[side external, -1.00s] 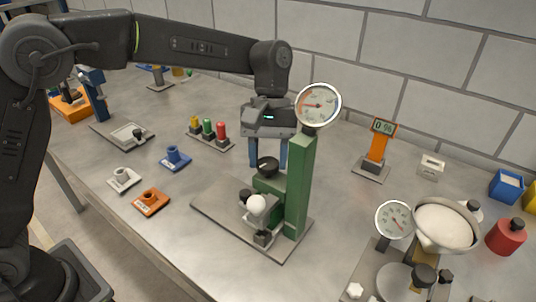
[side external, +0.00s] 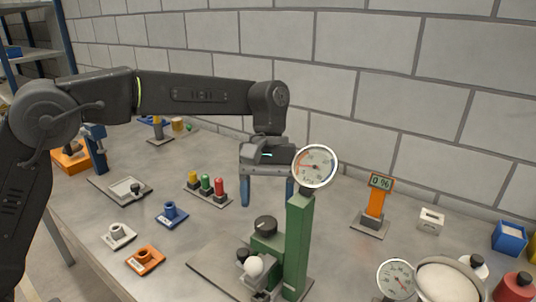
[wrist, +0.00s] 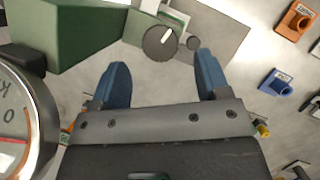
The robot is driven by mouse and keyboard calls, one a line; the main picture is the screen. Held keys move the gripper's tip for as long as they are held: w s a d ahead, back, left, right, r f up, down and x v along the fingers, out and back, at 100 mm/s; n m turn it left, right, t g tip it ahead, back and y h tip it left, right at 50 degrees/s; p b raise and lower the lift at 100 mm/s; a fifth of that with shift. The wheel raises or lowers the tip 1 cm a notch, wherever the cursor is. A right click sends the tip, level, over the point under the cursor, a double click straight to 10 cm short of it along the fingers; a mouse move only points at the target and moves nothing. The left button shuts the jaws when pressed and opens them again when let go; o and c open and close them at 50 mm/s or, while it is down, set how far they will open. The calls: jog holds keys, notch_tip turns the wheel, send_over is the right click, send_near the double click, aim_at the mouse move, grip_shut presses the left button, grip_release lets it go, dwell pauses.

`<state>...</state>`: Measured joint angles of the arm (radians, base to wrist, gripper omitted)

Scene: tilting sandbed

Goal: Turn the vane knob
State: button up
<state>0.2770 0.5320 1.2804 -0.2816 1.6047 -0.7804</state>
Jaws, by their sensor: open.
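The black round knob (side external: 265,226) sits on top of the green block of the gauge stand (side external: 298,235). In the wrist view the knob (wrist: 159,43) shows a white pointer line running up and to the right. My gripper (side external: 267,198) is above the knob with its two blue fingers spread wide and empty. In the wrist view the gripper (wrist: 162,61) has the knob just beyond and between its fingertips, apart from both. The right finger is partly hidden behind the stand's dial (side external: 315,166) and post in the side view.
A white ball-topped part (side external: 254,267) stands low in front of the green block. The tall green post is close to my gripper's right. An orange display reading 0 % (side external: 377,200) stands to the right. Coloured pegs (side external: 206,187) stand to the left.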

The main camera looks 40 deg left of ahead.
aim_at(265, 221)
jog(key=v, duration=1)
jog(key=shift+a, duration=0.1)
jog(key=s+d+f+n, duration=0.1)
jog(key=f, duration=0.3)
jog(key=s+f+n+h, duration=0.1)
jog(key=s+f+n, duration=0.1)
jog(key=f, duration=0.2)
jog(key=s+d+f+n+t, duration=0.1)
jog(key=f, duration=0.3)
jog(key=shift+s+d+f, duration=0.35)
jog(key=shift+f, duration=0.05)
jog(key=shift+c, duration=0.2)
jog(key=c, duration=0.9)
jog(key=shift+o, duration=0.2)
jog(key=m+g, duration=0.1)
jog(key=m, duration=0.3)
jog(key=shift+w+y, duration=0.1)
jog(key=shift+y, duration=0.3)
